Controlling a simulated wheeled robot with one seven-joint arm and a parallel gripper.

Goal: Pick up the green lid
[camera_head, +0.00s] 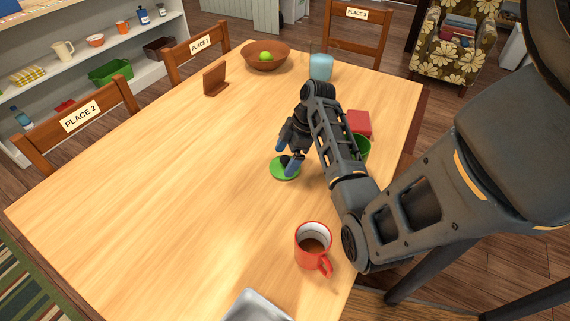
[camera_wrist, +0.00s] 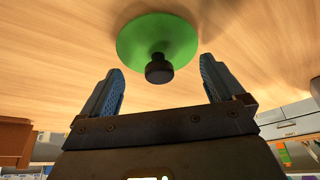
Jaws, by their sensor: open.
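The green lid (camera_head: 285,168) lies on the wooden table, under my gripper in the head view. In the wrist view the lid (camera_wrist: 157,38) is a round green disc with a dark knob (camera_wrist: 159,69) at its middle. My gripper (camera_wrist: 160,85) is open, with one blue-padded finger on each side and the knob between them, near the fingertip line. In the head view my gripper (camera_head: 287,155) is over the lid and hides part of it. I cannot tell whether the fingers touch the lid.
A red mug (camera_head: 313,248) with dark liquid stands near the front edge. A red box (camera_head: 358,123) and a green container (camera_head: 362,148) are partly behind my arm. A blue cup (camera_head: 321,67), a brown bowl (camera_head: 265,57) and a brown stand (camera_head: 215,80) are farther back. The table's left is clear.

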